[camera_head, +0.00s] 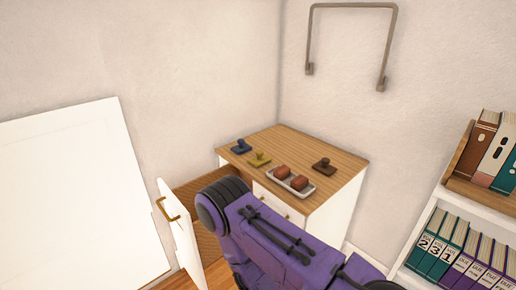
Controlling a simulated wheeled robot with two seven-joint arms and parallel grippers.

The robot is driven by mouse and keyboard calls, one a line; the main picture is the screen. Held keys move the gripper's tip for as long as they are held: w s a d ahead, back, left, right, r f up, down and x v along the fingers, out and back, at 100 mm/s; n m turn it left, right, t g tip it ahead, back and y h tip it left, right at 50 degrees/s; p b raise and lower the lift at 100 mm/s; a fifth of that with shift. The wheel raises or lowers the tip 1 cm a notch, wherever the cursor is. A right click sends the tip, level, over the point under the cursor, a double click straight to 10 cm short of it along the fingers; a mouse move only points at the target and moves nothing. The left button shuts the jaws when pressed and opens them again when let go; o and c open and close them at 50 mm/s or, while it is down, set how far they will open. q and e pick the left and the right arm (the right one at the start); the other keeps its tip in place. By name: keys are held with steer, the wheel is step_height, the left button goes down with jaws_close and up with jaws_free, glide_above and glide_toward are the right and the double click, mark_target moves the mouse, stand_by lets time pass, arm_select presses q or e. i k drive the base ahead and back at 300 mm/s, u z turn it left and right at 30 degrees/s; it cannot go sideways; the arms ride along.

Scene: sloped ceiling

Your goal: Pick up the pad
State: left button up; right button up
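I cannot tell for certain which thing is the pad. On the wooden top of a small cabinet (270,140) sit a blue stamp-like object (241,146), a yellow one (258,160) and a dark brown one (324,167). A white tray (300,191) there holds two reddish-brown rounded items (282,172). All are small in view. A purple arm link of mine covers the bottom middle and part of the cabinet's front. Neither of my grippers shows.
A white door with a brass handle (171,212) stands open left of the cabinet. A white panel (75,190) leans at the left wall. A shelf with books and binders (440,240) is at the right. A metal wall rail (350,6) hangs above.

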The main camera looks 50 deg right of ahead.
mark_target(243, 147)
steer(key=z, duration=0.9)
steer(key=i, duration=0.35)
